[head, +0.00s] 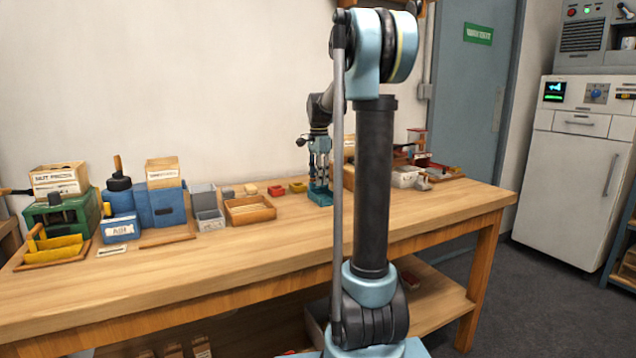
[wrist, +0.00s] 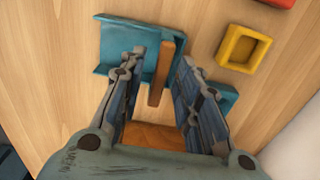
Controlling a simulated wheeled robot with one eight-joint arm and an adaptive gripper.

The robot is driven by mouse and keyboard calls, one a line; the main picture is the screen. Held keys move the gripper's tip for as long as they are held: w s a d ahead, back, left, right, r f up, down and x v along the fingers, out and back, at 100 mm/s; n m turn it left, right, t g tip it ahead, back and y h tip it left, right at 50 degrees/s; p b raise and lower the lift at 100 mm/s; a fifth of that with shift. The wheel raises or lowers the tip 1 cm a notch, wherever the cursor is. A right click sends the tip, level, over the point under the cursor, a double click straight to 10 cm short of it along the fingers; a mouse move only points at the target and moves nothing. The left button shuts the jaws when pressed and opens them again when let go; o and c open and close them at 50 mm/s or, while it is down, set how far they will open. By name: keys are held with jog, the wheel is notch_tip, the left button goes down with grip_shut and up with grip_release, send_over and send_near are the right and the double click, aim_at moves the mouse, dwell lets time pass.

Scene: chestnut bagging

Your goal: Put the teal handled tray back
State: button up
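The teal handled tray (head: 320,195) stands on the wooden workbench, in front of the wall. In the wrist view the teal tray (wrist: 115,42) shows its flat teal part at upper left and another teal part at right. Its brown handle (wrist: 165,70) stands between my fingers. My gripper (wrist: 162,62) is open, with one finger on each side of the handle and visible gaps to it. In the head view my gripper (head: 320,160) points down just over the tray. My fingers and palm hide part of the tray.
A yellow box (wrist: 243,48) lies close to the tray's right in the wrist view; a red box (head: 276,190) is near it. A wooden tray (head: 250,209) and a blue case (head: 160,203) stand further left. The bench (head: 250,265) front is clear.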

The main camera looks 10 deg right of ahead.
notch_tip(320, 180, up, 11)
dwell(0.4)
jog(key=shift+f, duration=0.1)
